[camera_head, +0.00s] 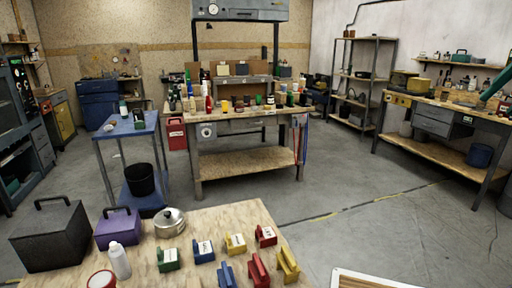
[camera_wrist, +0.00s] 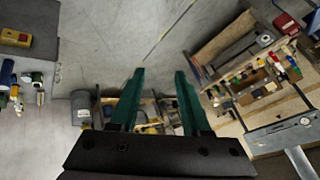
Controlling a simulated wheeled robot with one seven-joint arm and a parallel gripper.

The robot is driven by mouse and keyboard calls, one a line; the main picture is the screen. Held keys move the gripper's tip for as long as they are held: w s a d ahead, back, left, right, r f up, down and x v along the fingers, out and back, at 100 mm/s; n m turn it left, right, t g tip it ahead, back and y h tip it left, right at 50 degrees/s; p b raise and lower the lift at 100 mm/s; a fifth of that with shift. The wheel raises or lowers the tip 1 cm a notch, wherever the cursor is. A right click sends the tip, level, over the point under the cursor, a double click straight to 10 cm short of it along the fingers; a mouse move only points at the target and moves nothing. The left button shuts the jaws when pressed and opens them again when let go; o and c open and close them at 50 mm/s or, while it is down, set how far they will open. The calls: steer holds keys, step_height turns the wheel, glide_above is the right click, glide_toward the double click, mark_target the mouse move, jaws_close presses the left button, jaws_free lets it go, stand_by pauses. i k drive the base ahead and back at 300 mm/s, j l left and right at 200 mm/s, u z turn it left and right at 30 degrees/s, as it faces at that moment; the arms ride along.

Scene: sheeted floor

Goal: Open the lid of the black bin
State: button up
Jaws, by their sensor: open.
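A black box-shaped bin (camera_head: 48,238) with an arched handle on top stands at the left end of the near wooden table in the head view. Its lid looks shut. It is not visible in the wrist view. A black open-topped bucket (camera_head: 139,181) is on the lower shelf of the blue cart. My gripper (camera_wrist: 159,72) is open, with two green fingers apart and nothing between them. It points out into the room, away from the bin. A green piece at the right edge of the head view looks like part of my gripper.
A purple box (camera_head: 118,229) stands close to the right of the black bin. A metal pot (camera_head: 170,222), a white bottle (camera_head: 119,261) and several coloured handled blocks share the table. The blue cart (camera_head: 125,127) stands behind.

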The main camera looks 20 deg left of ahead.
mark_target(46, 219)
steer(key=k+j+u, duration=0.15)
steer(key=j, duration=0.25)
steer(key=k+j+u, duration=0.1)
steer(key=j, duration=0.3)
steer(key=k+j+u, duration=0.15)
steer(key=j, duration=0.3)
steer(key=k+j+u, duration=0.1)
steer(key=j, duration=0.35)
steer(key=k+j+u, duration=0.15)
steer(key=j, duration=0.35)
steer(key=k+j+u, duration=0.1)
steer(key=j, duration=0.35)
steer(key=j+u, duration=0.2)
steer(key=j, duration=1.15)
